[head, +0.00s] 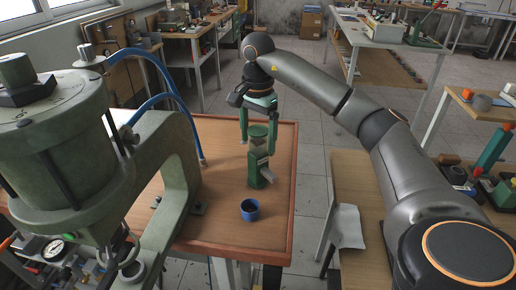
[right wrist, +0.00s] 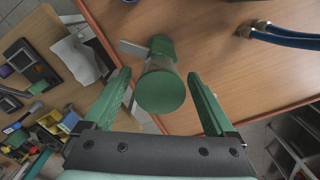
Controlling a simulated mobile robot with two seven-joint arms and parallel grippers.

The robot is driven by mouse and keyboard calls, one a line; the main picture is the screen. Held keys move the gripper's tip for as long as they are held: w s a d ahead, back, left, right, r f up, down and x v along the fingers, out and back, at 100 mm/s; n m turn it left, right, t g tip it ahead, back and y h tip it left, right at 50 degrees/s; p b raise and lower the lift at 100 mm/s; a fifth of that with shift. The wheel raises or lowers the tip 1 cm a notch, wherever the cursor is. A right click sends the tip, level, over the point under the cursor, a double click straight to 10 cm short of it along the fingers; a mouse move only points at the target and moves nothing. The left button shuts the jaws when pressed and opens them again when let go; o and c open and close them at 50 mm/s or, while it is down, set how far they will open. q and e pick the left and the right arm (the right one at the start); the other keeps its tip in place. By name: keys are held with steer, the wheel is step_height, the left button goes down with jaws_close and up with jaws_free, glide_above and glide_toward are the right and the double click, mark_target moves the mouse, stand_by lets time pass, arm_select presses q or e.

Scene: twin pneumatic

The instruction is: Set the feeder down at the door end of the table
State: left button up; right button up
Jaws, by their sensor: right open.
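The feeder (head: 257,167) stands upright on the wooden table (head: 222,190), toward its right side. It has a round green cap, a greyish middle, a green base and a pale chute pointing to the front right. My right gripper (head: 259,122) is open above it, with its green fingers at either side of the cap. In the right wrist view the cap (right wrist: 160,92) shows between the two spread fingers (right wrist: 158,80), with a gap on each side. My left gripper is not in view.
A large green pneumatic press (head: 60,140) with blue hoses (head: 160,85) fills the left of the table. A blue cup (head: 249,211) stands in front of the feeder. A second bench (head: 355,180) with a white sheet is at the right. The table's far right corner is clear.

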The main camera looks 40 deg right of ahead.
step_height(320, 180, up, 8)
steer(key=shift+f+p, duration=0.1)
steer(key=shift+p, duration=1.15)
steer(key=shift+f, duration=0.1)
